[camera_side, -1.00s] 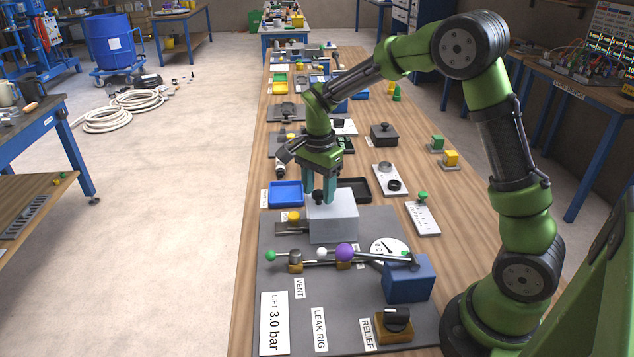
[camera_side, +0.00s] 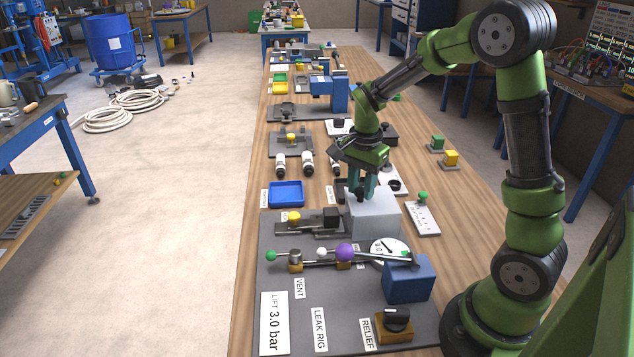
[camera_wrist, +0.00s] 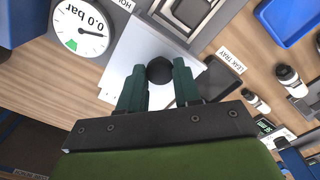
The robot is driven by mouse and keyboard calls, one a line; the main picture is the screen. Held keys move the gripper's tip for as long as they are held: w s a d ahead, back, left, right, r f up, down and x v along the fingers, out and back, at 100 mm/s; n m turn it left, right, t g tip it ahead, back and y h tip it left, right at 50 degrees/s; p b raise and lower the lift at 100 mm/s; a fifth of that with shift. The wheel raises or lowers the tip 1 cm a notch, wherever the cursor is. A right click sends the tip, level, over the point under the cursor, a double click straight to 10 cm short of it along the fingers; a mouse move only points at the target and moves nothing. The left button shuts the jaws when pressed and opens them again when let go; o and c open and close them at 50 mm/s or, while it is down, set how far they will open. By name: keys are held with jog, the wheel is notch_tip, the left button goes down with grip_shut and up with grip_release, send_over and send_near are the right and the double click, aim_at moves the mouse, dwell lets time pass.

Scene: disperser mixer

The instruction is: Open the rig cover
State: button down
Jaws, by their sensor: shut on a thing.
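The rig cover is a pale grey box (camera_side: 377,220) with a black knob on top. It stands at the right back of the leak rig's grey plate (camera_side: 285,345), just behind the dial gauge. My gripper (camera_side: 364,186) is above the cover with its teal fingers shut on the black knob. In the wrist view the knob (camera_wrist: 159,70) sits between the two fingertips, over the cover's pale top (camera_wrist: 128,62). Whether the cover touches the plate or hangs slightly above it, I cannot tell. A slide fixture with a yellow knob and a dark block (camera_side: 331,217) is exposed left of the cover.
The dial gauge (camera_side: 389,249) and a blue block (camera_side: 408,281) are in front of the cover. A rod with a purple ball (camera_side: 344,252) crosses the plate. A blue tray (camera_side: 286,194) is behind left; a labelled card with a green knob (camera_side: 422,217) is right.

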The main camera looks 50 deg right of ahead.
jog(key=shift+s+d, duration=0.5)
jog(key=shift+d, duration=0.1)
jog(key=c, duration=0.8)
grip_release()
jog(key=shift+a+r, duration=0.1)
notch_tip(320, 180, up, 17)
jog(key=shift+f, duration=0.1)
